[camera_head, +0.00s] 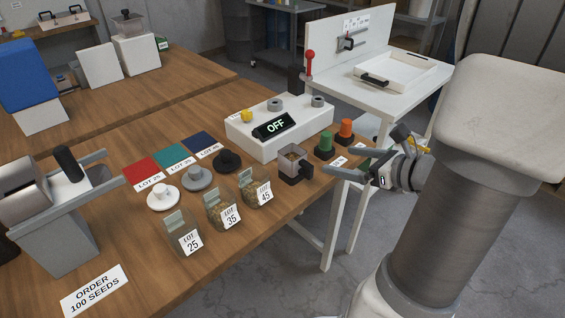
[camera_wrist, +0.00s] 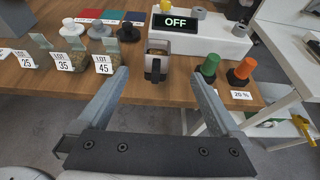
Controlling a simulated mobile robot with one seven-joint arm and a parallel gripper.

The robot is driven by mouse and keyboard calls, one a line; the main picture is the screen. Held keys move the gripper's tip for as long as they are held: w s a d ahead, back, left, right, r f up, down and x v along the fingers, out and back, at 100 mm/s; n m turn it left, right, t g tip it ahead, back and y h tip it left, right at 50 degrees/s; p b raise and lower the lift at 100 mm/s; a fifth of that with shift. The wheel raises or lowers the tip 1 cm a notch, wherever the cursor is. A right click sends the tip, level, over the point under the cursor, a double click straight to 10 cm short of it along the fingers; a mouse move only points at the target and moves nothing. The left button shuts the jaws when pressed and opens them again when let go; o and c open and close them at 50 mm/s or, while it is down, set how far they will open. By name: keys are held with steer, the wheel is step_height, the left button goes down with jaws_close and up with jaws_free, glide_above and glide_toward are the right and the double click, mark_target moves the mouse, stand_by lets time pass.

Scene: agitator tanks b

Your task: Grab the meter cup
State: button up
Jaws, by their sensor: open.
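The meter cup (camera_head: 292,160) is a small clear cup with a dark handle block. It stands upright on the wooden table in front of the white OFF box. In the wrist view the cup (camera_wrist: 157,62) appears between and just beyond my fingertips, with its dark handle toward me. My gripper (camera_head: 342,162) is open and empty, to the right of the cup at the table's edge. In the wrist view my gripper (camera_wrist: 159,76) has both fingers spread wide, one to each side of the cup. I see no contact with the cup.
Green (camera_head: 324,144) and orange (camera_head: 346,130) knobbed pieces stand close to the gripper. The OFF box (camera_head: 280,128) is behind the cup. Seed jars labelled 25, 35 and 45 (camera_head: 255,188) stand to its left. A white side table (camera_head: 400,85) is at the back right.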

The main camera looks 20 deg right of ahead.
steer(key=b, duration=0.2)
glide_toward(294, 145)
steer(key=a, duration=0.2)
steer(key=w+f, duration=0.1)
steer(key=shift+a, duration=0.4)
steer(key=x, duration=0.2)
steer(key=b+x, duration=0.1)
steer(key=x, duration=0.1)
steer(key=shift+s+a+f, duration=0.15)
steer(key=shift+a+f, duration=0.05)
steer(key=shift+f, duration=0.1)
steer(key=shift+w+a+f, duration=0.15)
steer(key=shift+w+a, duration=0.05)
steer(key=shift+w, duration=0.35)
steer(key=c, duration=1.5)
steer(key=shift+r+p, duration=0.4)
steer(key=shift+r, duration=0.85)
steer(key=shift+r+p, duration=0.3)
steer(key=shift+r, duration=0.55)
steer(key=shift+w+r+p+v, duration=0.15)
steer(key=shift+r+p+v, duration=0.25)
steer(key=shift+v, duration=1.8)
steer(key=shift+w+r+p+v, duration=0.15)
steer(key=shift+p+v, duration=0.3)
steer(key=shift+v, duration=1.75)
steer(key=shift+w+r+p+v, duration=0.1)
steer(key=shift+r+p+v, duration=0.3)
steer(key=shift+v, duration=1.8)
